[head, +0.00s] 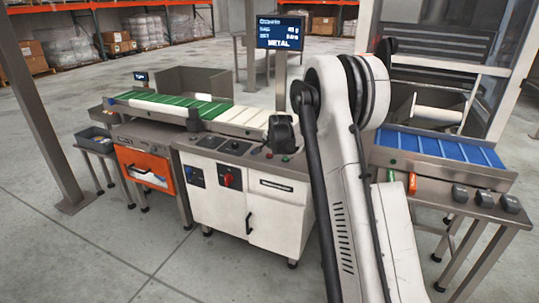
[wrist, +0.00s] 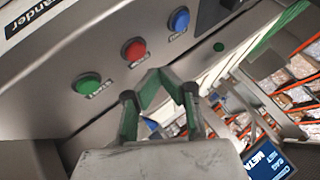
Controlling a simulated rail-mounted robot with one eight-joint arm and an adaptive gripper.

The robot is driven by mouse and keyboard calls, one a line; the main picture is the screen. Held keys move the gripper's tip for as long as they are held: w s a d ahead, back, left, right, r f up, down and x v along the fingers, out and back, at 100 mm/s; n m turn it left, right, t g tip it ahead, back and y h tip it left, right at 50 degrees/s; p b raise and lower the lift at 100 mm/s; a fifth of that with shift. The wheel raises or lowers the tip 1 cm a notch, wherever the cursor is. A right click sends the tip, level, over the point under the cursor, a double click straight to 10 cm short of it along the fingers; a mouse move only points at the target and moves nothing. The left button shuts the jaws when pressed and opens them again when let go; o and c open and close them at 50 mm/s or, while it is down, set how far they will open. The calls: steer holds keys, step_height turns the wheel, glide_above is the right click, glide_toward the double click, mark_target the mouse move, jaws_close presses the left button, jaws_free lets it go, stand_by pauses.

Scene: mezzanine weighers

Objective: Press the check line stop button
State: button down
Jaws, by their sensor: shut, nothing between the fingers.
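The red button (wrist: 134,48) sits on a grey panel in the wrist view, between a green button (wrist: 88,84) and a blue button (wrist: 179,19). Small labels sit beside the buttons, too blurred to read surely. My gripper (wrist: 160,72) is shut and empty, its tips just below and right of the red button in the picture, seemingly apart from it. In the head view my gripper (head: 283,136) hangs over the front right of the check line cabinet (head: 240,195). There the red button (head: 268,154) and green button (head: 285,158) show small below it.
A screen (head: 280,33) reading METAL stands behind the line. A green and white conveyor (head: 180,106) runs left, with an orange-fronted unit (head: 143,172). A blue conveyor (head: 435,145) stands right, with dark boxes (head: 484,198) on its front ledge. Open floor lies in front.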

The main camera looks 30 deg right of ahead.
mark_target(270, 155)
steer(key=shift+r+p, duration=0.7)
steer(key=shift+r, duration=1.05)
steer(key=shift+r, duration=0.1)
steer(key=s+a+r+n+y+p, duration=0.1)
steer(key=s+a+r+n+p, duration=0.15)
steer(key=s+a+r, duration=0.8)
steer(key=s+a+r+n+p, duration=0.2)
steer(key=s+a+r+n, duration=0.35)
steer(key=s+r, duration=0.75)
steer(key=s+a+f+n+p, duration=0.1)
steer(key=s+a, duration=0.2)
steer(key=s, duration=0.7)
steer(key=s+a+f+n+g+p, duration=0.1)
steer(key=s+a, duration=0.3)
steer(key=s, duration=0.6)
steer(key=s+a+f+n+g+y+p, duration=0.1)
steer(key=s+a+f, duration=0.1)
steer(key=s, duration=0.9)
steer(key=shift+a+f+n, duration=0.25)
steer(key=shift+a+n, duration=0.15)
steer(key=shift+a, duration=0.3)
